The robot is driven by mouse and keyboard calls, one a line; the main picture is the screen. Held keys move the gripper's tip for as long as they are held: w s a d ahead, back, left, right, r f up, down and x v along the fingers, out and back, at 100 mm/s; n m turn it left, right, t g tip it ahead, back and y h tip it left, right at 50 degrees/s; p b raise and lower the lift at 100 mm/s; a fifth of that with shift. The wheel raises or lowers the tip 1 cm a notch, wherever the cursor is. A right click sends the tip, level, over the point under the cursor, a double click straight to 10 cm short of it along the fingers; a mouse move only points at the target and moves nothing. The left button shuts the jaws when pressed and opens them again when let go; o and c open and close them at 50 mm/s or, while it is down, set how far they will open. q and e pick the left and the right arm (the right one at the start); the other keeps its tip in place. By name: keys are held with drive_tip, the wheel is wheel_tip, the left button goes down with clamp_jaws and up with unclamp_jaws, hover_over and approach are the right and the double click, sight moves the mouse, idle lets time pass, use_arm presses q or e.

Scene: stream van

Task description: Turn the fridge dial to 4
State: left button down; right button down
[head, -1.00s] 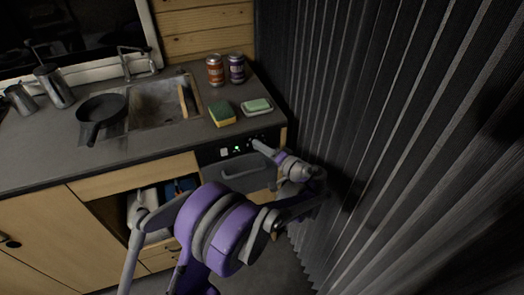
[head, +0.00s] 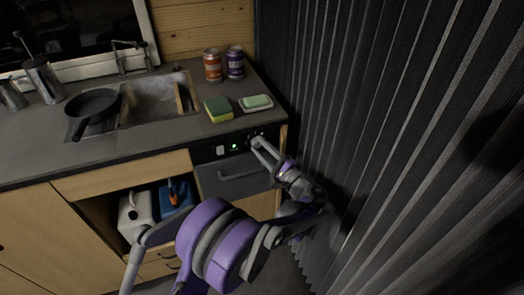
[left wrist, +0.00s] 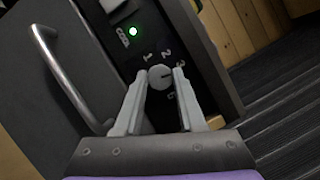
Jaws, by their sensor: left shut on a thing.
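The fridge dial (left wrist: 161,78) is a small round grey knob on the black control panel (left wrist: 130,40), with numbers around it. The 1, 2 and 3 show in the left wrist view; the place of the 4 is hidden by a finger. A dark mark on the knob seems to point right, below the 3; its exact number is unclear. My left gripper (left wrist: 161,75) is shut on the dial, one finger on each side. In the head view my left gripper (head: 256,141) reaches the panel's right end above the fridge (head: 232,178). My right gripper is not in view.
A green light (head: 234,147) glows on the panel. The fridge handle (left wrist: 72,80) juts out left of my gripper. A sponge (head: 218,109), soap dish (head: 257,104) and two cans (head: 212,65) stand on the counter above. A pleated dark curtain (head: 400,130) hangs close on the right.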

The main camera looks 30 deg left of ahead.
use_arm(q)
drive_tip(key=m, duration=0.1)
drive_tip(key=m+t+b, duration=0.1)
drive_tip(key=m, duration=0.2)
drive_tip(key=shift+f+t, duration=0.25)
drive_tip(key=shift+t, duration=0.15)
drive_tip(key=shift+s+m+t+b, duration=0.1)
drive_tip(key=shift+m+t+b, duration=0.55)
drive_tip(key=shift+m, duration=1.35)
drive_tip(key=c, duration=0.5)
unclamp_jaws()
drive_tip(key=shift+r, duration=0.1)
drive_tip(key=v, duration=1)
drive_tip(key=shift+s+d+f, duration=0.2)
drive_tip(key=shift+f, duration=0.15)
